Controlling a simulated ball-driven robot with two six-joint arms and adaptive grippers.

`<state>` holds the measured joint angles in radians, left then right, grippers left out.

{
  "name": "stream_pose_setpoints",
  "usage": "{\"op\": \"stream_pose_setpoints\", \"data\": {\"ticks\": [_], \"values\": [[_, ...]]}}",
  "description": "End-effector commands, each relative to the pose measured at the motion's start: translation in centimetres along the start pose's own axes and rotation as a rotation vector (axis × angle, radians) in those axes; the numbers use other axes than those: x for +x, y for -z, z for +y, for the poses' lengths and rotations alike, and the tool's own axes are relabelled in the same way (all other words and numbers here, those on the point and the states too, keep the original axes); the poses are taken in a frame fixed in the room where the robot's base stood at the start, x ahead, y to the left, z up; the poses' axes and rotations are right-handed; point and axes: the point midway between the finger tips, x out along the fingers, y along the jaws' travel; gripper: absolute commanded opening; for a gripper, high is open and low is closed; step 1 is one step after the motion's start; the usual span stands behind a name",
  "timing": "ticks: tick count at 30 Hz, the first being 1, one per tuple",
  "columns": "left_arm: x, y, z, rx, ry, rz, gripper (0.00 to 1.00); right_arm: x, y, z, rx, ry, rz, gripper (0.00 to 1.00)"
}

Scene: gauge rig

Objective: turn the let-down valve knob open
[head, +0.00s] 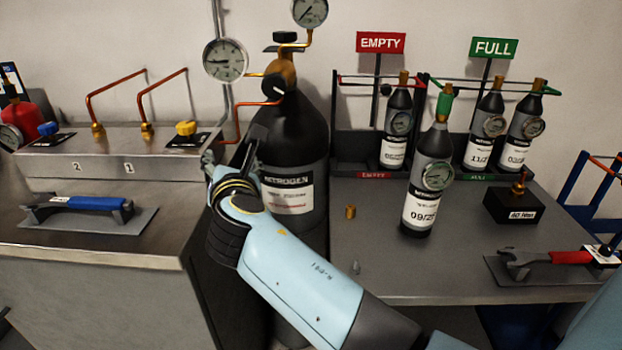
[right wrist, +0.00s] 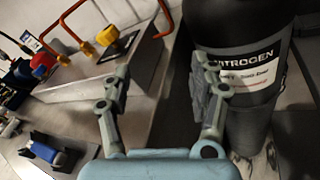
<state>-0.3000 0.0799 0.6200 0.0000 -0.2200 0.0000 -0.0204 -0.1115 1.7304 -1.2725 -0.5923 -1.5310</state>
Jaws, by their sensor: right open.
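A black round knob (head: 274,85) with a white mark sits on the brass regulator (head: 283,68) of the black nitrogen cylinder (head: 300,140). A yellow knob (head: 186,128) and a blue knob (head: 48,128) sit on the steel bench at left; the yellow one also shows in the right wrist view (right wrist: 108,36). No readable label tells which is the let-down valve. My right gripper (head: 236,148) is open and empty, in front of the cylinder's left side and below the black knob, apart from it. In the right wrist view its fingers (right wrist: 160,82) are spread. My left gripper is not in view.
Two gauges (head: 225,60) stand by the regulator. Copper pipes (head: 160,92) rise from the steel bench (head: 120,165), where a blue-handled tool (head: 85,203) lies. The right table (head: 390,265) holds a small gauged bottle (head: 430,175), a brass fitting (head: 350,212) and a red-handled wrench (head: 560,257).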

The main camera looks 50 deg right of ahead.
Motion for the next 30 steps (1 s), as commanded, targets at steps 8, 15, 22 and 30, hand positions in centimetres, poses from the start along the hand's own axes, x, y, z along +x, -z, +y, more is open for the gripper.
{"op": "stream_pose_setpoints", "data": {"ticks": [8, 15, 22, 30], "values": [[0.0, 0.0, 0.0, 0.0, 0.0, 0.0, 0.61, -2.3, 0.9, -5.8, 0.404, 0.163, 0.075, 0.61], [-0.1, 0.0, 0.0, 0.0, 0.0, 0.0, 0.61, -5.1, 2.2, -10.0, 0.754, 0.325, 0.133, 0.61], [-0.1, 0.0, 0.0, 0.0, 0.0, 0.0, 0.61, -8.4, 3.8, -13.1, 1.06, 0.5, 0.178, 0.61], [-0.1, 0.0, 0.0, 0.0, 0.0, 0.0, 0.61, -11.1, 4.9, -14.6, 1.256, 0.635, 0.203, 0.61]]}}
